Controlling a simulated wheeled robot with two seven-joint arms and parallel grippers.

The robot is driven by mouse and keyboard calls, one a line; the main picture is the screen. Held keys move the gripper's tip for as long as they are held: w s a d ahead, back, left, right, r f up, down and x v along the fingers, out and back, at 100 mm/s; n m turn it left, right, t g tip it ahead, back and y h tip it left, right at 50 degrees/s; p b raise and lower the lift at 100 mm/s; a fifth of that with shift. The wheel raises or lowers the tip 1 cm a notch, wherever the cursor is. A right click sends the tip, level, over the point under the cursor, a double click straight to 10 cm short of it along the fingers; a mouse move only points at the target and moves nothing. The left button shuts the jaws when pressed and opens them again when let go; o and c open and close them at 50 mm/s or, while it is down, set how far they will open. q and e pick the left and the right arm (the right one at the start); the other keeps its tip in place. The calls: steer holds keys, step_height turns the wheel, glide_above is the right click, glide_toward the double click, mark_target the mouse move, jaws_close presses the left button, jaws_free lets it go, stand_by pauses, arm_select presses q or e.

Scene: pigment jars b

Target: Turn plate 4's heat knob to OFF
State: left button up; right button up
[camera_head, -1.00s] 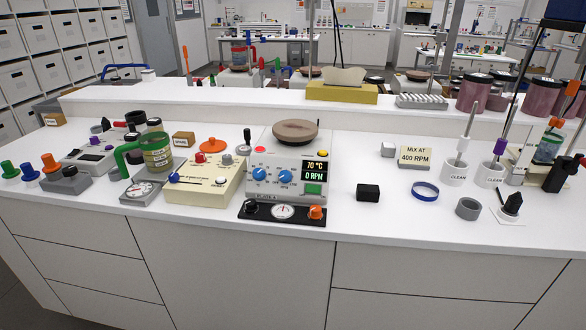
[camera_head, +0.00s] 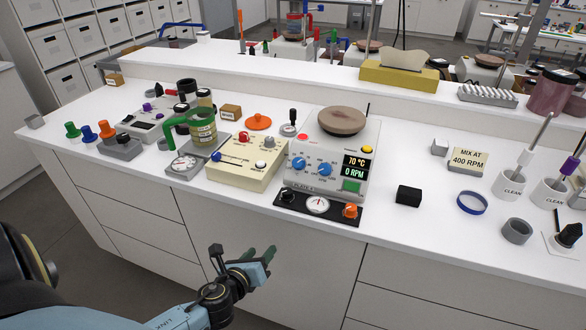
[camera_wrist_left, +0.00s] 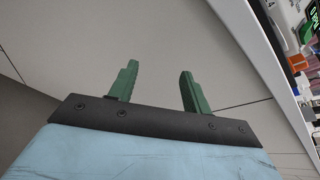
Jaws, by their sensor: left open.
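Plate 4 (camera_head: 329,189), a grey hotplate with a round brown top (camera_head: 342,121), stands on the bench. Its display reads 70 °C and 0 RPM. Two blue knobs, a left one (camera_head: 299,163) and a right one (camera_head: 325,171), sit on its front face; their labels are too small to read. A black strip in front carries a black knob (camera_head: 287,195), a white dial (camera_head: 318,205) and an orange knob (camera_head: 350,211). My left gripper (camera_head: 265,261) is open and empty in front of the bench's drawers, below and left of the plate. In the left wrist view its green fingers (camera_wrist_left: 158,84) stand apart. My right gripper is not in view.
A green-handled jar (camera_head: 202,130) stands further left. The bench's front edge lies between my gripper and the plate.

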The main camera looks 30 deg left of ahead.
mark_target(297, 165)
arm_select(q)
step_height(297, 165, up, 18)
steer(key=w+d+m+t+p, duration=0.1)
steer(key=w+d+m+t, duration=0.2)
steer(key=m, duration=0.4)
steer(key=shift+t, duration=0.7)
steer(key=w+a, duration=0.1)
steer(key=w, duration=0.3)
steer(key=w+a, duration=0.1)
steer(key=w, duration=0.3)
steer(key=w+a, duration=0.1)
steer(key=w, duration=0.3)
steer(key=shift+w+f+p, duration=0.3)
steer(key=shift+w+p, duration=0.1)
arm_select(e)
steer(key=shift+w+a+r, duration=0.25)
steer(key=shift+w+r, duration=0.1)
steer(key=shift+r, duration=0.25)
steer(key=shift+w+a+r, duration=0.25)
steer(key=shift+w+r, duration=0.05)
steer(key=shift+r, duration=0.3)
arm_select(q)
steer(key=shift+c, duration=0.4)
steer(key=c, duration=0.9)
steer(key=shift+d, duration=0.1)
